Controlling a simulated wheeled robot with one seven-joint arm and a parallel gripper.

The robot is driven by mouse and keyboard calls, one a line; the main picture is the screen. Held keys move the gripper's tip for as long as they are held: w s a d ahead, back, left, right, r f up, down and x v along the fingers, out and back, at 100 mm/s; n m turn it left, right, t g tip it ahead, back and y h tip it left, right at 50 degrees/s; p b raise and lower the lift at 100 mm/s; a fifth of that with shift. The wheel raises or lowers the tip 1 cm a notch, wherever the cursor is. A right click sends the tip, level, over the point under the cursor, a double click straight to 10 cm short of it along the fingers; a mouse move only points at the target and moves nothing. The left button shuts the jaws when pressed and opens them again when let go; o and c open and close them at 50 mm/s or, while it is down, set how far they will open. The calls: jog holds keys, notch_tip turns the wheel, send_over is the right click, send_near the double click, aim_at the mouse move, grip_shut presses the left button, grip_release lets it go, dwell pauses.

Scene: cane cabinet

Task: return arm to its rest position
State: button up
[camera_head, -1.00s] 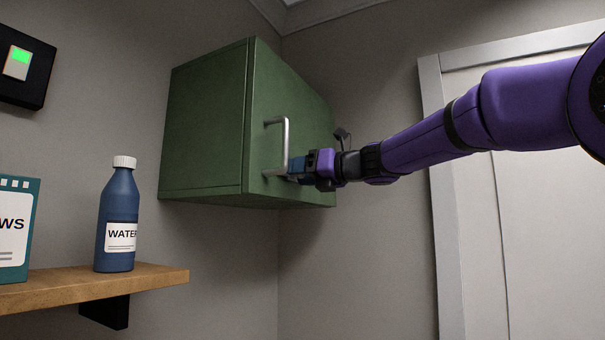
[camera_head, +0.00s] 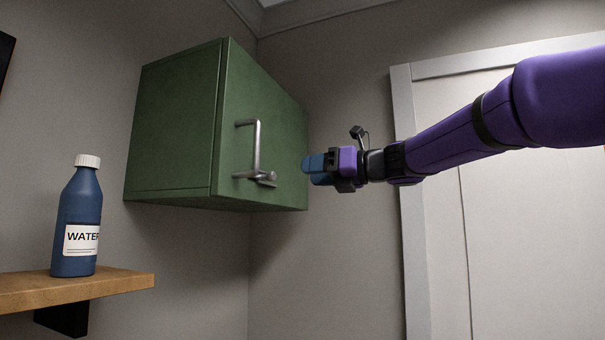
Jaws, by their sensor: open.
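My gripper (camera_head: 308,164), with blue fingers, is at the end of my purple arm, right of the cabinet handle. It is open and empty, apart from the handle. The green cabinet (camera_head: 172,125) hangs on the wall with its door (camera_head: 285,125) closed. A grey metal handle (camera_head: 257,148) stands on the door, with a short bar at its lower end. The gap between the finger tips is hard to make out from this side.
A blue water bottle (camera_head: 78,215) stands on a wooden shelf (camera_head: 115,284) at the lower left. A white door (camera_head: 520,240) with a pale frame (camera_head: 414,240) is behind my arm at the right. The space below the cabinet is clear.

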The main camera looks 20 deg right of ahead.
jog(key=shift+s, duration=0.1)
dwell(0.5)
jog(key=s+a+f+n+g+h, duration=0.2)
jog(key=s+f+n+g+h, duration=0.1)
jog(key=s+f+n, duration=0.5)
jog(key=s+a+f+n+g+h, duration=0.1)
jog(key=s+f+n+g+h, duration=0.15)
jog(key=s+f+n, duration=0.65)
jog(key=s+d+f+n+h, duration=0.1)
jog(key=s+f+n+h, duration=0.1)
jog(key=f, duration=0.4)
jog(key=s+d+f+n+g+h, duration=0.1)
jog(key=s+d+f+n+h, duration=0.1)
jog(key=s+f+n+h, duration=0.1)
jog(key=s+d+f+n+g+h, duration=0.1)
jog(key=s+f+n, duration=0.3)
jog(key=f+n, duration=0.4)
jog(key=shift+s+d+f+h, duration=0.3)
jog(key=shift+d+h, duration=0.35)
